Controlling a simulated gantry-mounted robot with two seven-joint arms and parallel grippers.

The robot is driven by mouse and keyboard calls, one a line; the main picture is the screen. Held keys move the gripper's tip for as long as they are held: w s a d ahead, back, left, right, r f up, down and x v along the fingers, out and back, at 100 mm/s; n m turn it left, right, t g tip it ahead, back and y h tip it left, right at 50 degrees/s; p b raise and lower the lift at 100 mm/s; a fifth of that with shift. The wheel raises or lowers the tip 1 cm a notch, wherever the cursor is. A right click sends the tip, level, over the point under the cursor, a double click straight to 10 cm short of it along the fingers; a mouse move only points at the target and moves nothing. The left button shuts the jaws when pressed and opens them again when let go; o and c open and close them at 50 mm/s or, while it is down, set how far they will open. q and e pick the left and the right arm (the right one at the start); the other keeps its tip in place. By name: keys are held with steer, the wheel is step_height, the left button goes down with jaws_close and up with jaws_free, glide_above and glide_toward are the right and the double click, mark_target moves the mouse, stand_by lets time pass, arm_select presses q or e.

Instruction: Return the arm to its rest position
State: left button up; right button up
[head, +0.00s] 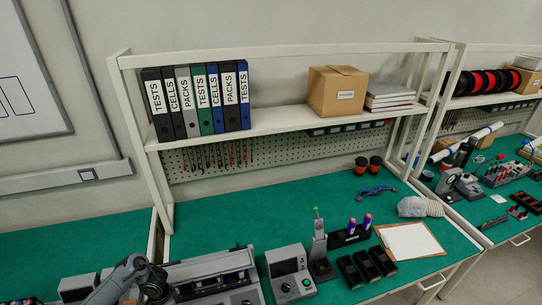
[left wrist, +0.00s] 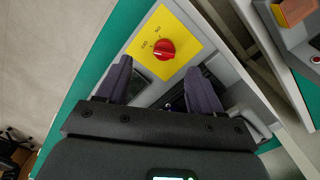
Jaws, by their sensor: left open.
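My left gripper (left wrist: 159,68) is open, its two purple fingers spread wide with nothing held between them. In the left wrist view a grey device lies beyond the fingers, with a yellow panel (left wrist: 160,44) and a red rotary knob (left wrist: 164,49) in front of the fingertips. I cannot tell whether the fingers touch it. In the head view my left arm comes in at the bottom left, beside a grey fixture (head: 244,293) with dark windows; its fingertips do not show clearly there. My right gripper is in neither view.
A grey box with a green button (head: 287,270), black bins (head: 364,265) and a clipboard (head: 410,241) stand to the right on the green bench (head: 260,205). The shelf (head: 268,124) holds binders (head: 210,98) and a cardboard box (head: 336,92). The bench's back middle is clear.

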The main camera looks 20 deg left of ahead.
arm_select(q)
steer(key=s+d+f+m+g+h+p, duration=0.15)
steer(key=s+d+f+p, duration=0.35)
steer(key=s+d, duration=0.95)
steer(key=s+d+r+t+h+p, duration=0.1)
steer(key=d+r, duration=0.1)
steer(key=d, duration=0.6)
steer(key=s+d+r+t+h+p, duration=0.1)
steer(key=s+d+r, duration=0.1)
steer(key=d, duration=0.7)
steer(key=w+d+r+n+t+y+p, duration=0.1)
steer(key=d+r+t, duration=0.1)
steer(key=r, duration=0.5)
steer(key=w+d+r+n+t+y+p, duration=0.1)
steer(key=w+r+n, duration=0.1)
steer(key=r, duration=0.5)
steer(key=a+r, duration=0.3)
steer(key=r, duration=0.4)
steer(key=a+r+y, duration=0.1)
steer(key=a+r, duration=0.2)
steer(key=r, duration=0.4)
steer(key=shift+r, duration=0.3)
